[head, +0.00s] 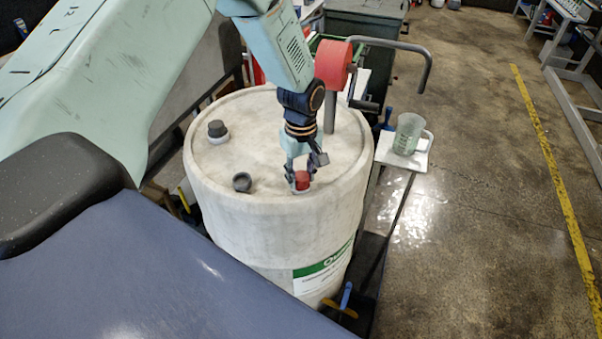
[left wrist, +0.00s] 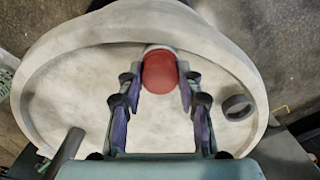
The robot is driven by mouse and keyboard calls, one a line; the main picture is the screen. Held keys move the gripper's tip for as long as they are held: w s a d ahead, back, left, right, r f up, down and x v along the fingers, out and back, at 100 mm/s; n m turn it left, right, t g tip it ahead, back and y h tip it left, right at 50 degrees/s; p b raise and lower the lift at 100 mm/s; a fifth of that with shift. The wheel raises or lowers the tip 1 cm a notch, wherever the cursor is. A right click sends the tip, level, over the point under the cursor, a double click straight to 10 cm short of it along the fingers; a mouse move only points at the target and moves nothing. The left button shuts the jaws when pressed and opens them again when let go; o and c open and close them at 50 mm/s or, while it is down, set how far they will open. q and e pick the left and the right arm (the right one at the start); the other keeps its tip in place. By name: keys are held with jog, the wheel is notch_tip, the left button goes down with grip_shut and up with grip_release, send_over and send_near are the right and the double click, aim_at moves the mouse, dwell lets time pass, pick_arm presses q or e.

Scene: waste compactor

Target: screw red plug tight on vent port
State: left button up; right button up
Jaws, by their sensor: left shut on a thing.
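The red plug (head: 302,180) sits upright at the white vent port (head: 299,190) near the front rim of the drum top. My left gripper (head: 301,174) reaches down from above, shut on the plug with a finger on each side. In the left wrist view the red plug (left wrist: 160,73) lies between the fingertips, and the pale collar of the vent port (left wrist: 160,47) shows just beyond it. The threads are hidden, so I cannot tell how tightly the plug is seated. My right gripper is not in view.
The white drum (head: 270,235) also carries a loose-looking grey ring-shaped cap (head: 242,182), a dark-capped port (head: 217,130) and a red hand pump (head: 333,65) with a crank. A measuring jug (head: 408,133) stands on a small shelf at right. Open floor lies beyond.

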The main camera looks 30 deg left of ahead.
pick_arm(q)
jog(key=o, duration=0.6)
jog(key=shift+c, duration=0.2)
grip_shut()
jog(key=m, duration=0.6)
jog(key=shift+m, duration=0.3)
jog(key=o, duration=0.6)
grip_release()
jog(key=shift+c, duration=0.5)
jog(key=shift+r, duration=3.55)
